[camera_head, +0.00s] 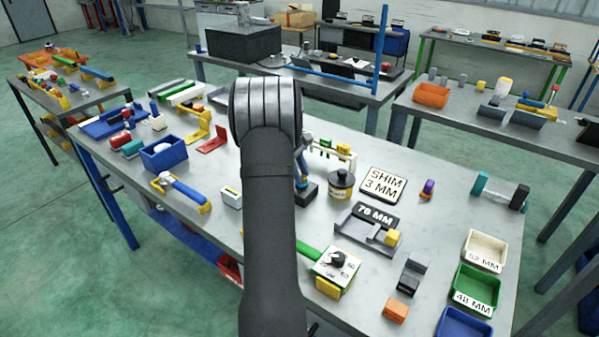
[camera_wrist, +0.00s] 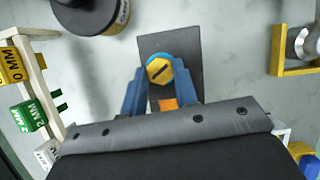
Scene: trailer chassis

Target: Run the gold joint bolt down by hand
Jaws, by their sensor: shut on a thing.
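The gold joint bolt (camera_wrist: 160,69) shows in the wrist view as a round gold head with a dark slot across it. A blue round part (camera_wrist: 158,56) shows around its far edge. My gripper (camera_wrist: 161,78) reaches in from below, its two blue fingers on either side of the bolt head, shut on it. A dark grey plate (camera_wrist: 178,40) lies beneath, with an orange patch (camera_wrist: 169,103) between the fingers. The bolt's shank and its seating are hidden. In the head view my arm hides the bolt; part of a dark block (camera_head: 307,194) shows beside the arm.
A round black tin (camera_head: 341,184) stands close by; it also shows in the wrist view (camera_wrist: 88,14). A rack with yellow and green tags (camera_wrist: 30,116) stands left there, a yellow bracket (camera_wrist: 277,50) right.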

